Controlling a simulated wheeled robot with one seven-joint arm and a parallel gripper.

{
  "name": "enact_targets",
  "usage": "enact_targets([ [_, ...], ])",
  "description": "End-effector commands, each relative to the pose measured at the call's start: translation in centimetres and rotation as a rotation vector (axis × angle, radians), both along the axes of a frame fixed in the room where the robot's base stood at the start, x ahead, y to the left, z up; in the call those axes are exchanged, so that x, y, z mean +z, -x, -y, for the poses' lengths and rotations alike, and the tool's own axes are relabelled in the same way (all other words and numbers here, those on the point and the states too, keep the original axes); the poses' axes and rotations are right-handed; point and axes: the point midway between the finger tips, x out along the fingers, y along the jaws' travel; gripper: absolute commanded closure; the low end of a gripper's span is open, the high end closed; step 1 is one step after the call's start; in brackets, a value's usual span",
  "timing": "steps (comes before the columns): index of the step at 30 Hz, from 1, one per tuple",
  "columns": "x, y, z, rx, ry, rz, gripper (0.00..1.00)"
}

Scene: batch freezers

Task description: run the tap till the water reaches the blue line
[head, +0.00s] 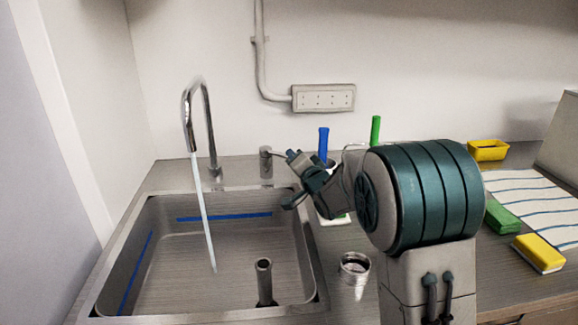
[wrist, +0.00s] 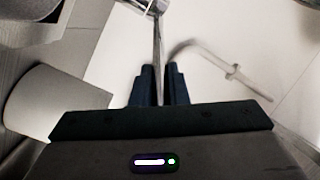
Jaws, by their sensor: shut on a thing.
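The tap spout (head: 195,110) stands behind the steel sink (head: 120,225), and a thin stream of water (head: 204,215) falls from it into the basin. The blue line (head: 225,216) runs along the back inner wall and shows on the left wall too. I cannot make out a clear water surface; the blue line is visible. My gripper (head: 289,156) is at the tap lever (head: 277,154), right of the spout. In the wrist view my gripper (wrist: 160,72) is shut on the thin lever (wrist: 157,38).
A standpipe (head: 264,282) stands upright in the basin. A metal cup (head: 355,266) is on the counter to the right. Blue-handled (head: 323,142) and green-handled (head: 376,129) tools stand behind my arm. Sponges, green (head: 502,216) and yellow (head: 540,252), lie by a striped cloth (head: 535,195).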

Motion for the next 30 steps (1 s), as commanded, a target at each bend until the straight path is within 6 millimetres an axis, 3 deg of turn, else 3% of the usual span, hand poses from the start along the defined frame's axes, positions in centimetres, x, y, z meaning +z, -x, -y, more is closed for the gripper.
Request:
enact_targets([
  [18,0.21,-0.29,0.27,0.027,-0.002,0.004,1.0],
  [19,0.21,-0.28,0.26,0.027,-0.002,0.004,0.81],
  [21,0.18,-0.28,0.26,0.027,-0.002,0.004,0.64],
  [30,0.06,-0.16,0.24,0.027,-0.002,0.001,0.64],
])
